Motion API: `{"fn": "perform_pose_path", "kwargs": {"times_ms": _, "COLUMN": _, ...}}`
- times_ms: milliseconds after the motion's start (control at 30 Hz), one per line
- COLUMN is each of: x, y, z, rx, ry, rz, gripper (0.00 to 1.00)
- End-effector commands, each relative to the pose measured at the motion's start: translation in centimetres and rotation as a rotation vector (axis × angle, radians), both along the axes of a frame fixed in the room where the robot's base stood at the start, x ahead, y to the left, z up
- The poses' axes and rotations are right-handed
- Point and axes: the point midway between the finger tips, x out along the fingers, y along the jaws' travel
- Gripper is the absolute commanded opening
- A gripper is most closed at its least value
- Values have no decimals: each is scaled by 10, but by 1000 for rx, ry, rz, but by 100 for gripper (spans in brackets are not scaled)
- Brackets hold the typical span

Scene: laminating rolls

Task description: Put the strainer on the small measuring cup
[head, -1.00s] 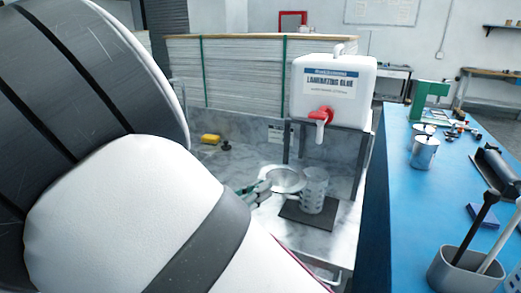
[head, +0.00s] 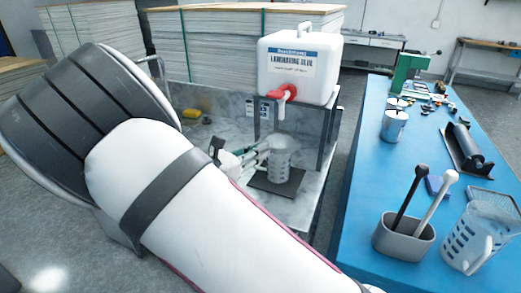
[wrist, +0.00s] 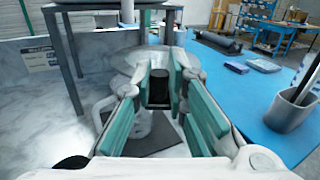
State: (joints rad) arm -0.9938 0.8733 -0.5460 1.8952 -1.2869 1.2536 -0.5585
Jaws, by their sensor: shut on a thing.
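My gripper (head: 250,154) is shut on the strainer's dark handle, which shows between the green finger pads in the wrist view (wrist: 158,86). The strainer's round metal bowl (wrist: 143,56) extends beyond the fingertips. In the head view the strainer (head: 277,143) appears at the top of the small measuring cup (head: 278,167); I cannot tell whether it touches the rim. The clear cup stands upright on a dark mat (head: 283,184) on the marbled surface. In the wrist view the cup (wrist: 138,126) is partly hidden by the strainer and fingers.
A white glue container (head: 300,75) with a red tap (head: 286,92) stands on a metal stand just behind the cup. The blue bench (head: 365,185) at right bears a larger clear measuring cup (head: 468,238), a grey holder (head: 402,238) with tools, and metal cans.

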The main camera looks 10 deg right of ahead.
Motion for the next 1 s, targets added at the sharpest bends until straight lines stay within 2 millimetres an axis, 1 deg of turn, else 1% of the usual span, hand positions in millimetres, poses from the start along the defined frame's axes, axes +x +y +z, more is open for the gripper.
{"fn": "perform_pose_path", "kwargs": {"times_ms": 33, "x": 12, "y": -6, "z": -1, "rx": -1, "ry": -2, "rz": -3, "gripper": 0}}
{"fn": "perform_pose_path", "kwargs": {"times_ms": 100, "x": 25, "y": -11, "z": -3, "rx": -1, "ry": -2, "rz": -3, "gripper": 0}}
{"fn": "perform_pose_path", "kwargs": {"times_ms": 200, "x": 39, "y": -16, "z": -4, "rx": 0, "ry": -1, "rz": -3, "gripper": 0}}
{"fn": "perform_pose_path", "kwargs": {"times_ms": 300, "x": 47, "y": -19, "z": -5, "rx": -1, "ry": -1, "rz": -1, "gripper": 0}}
{"fn": "perform_pose_path", "kwargs": {"times_ms": 367, "x": 49, "y": -20, "z": -5, "rx": -1, "ry": 0, "rz": -1, "gripper": 0}}
{"fn": "perform_pose_path", "kwargs": {"times_ms": 467, "x": 49, "y": -20, "z": -12, "rx": -2, "ry": 2, "rz": 0, "gripper": 0}}
{"fn": "perform_pose_path", "kwargs": {"times_ms": 600, "x": 49, "y": -20, "z": -31, "rx": -3, "ry": 3, "rz": 0, "gripper": 0}}
{"fn": "perform_pose_path", "kwargs": {"times_ms": 700, "x": 49, "y": -20, "z": -39, "rx": -2, "ry": 0, "rz": -1, "gripper": 0}}
{"fn": "perform_pose_path", "kwargs": {"times_ms": 1000, "x": 49, "y": -20, "z": -41, "rx": -1, "ry": -1, "rz": -1, "gripper": 0}}
